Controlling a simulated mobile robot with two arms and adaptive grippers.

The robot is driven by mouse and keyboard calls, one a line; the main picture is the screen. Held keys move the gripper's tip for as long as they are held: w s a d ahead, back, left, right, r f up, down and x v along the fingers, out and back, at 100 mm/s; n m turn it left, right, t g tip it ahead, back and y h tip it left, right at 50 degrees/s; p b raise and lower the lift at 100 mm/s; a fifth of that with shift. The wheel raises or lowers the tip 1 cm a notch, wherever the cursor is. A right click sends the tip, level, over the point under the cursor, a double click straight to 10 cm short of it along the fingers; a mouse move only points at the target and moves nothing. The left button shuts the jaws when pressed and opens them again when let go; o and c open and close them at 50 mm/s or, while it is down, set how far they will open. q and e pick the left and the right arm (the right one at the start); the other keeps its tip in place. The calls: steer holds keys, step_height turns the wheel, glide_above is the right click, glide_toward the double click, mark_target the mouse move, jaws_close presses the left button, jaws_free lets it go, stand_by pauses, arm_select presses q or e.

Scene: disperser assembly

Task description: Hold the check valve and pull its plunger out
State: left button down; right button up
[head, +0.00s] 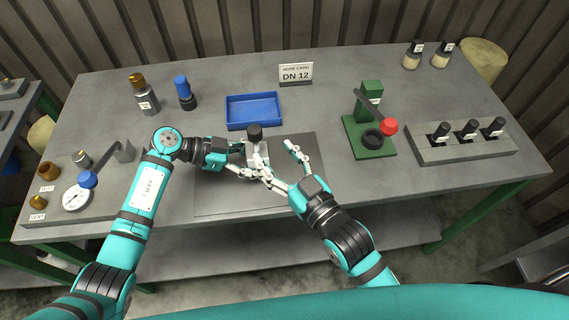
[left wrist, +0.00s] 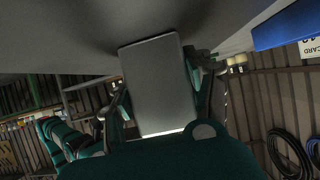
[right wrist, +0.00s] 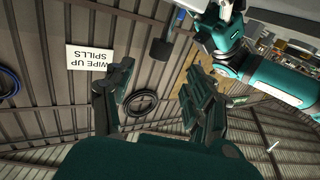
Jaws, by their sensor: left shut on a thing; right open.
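The check valve is a grey block-like body (head: 257,157) with a black plunger knob (head: 254,132) on top. My left gripper (head: 252,163) is shut on the body and holds it upright over the dark mat; its fingers hide part of it. In the left wrist view the grey body (left wrist: 160,85) fills the space between the fingers. My right gripper (head: 278,160) is open and empty, just right of the valve.
A blue tray (head: 254,97) lies behind the valve, near a DN 12 card (head: 296,73). A green press with a red-knobbed lever (head: 370,137) and a grey block with several black-topped parts (head: 460,152) stand right. A gauge fixture (head: 76,199) is left. The mat's front (head: 255,204) is clear.

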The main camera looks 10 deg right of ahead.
steer(key=v, duration=0.2)
steer(key=shift+s+d, duration=0.2)
steer(key=shift+s, duration=0.15)
arm_select(q)
steer(key=shift+c, duration=2.1)
jaws_free()
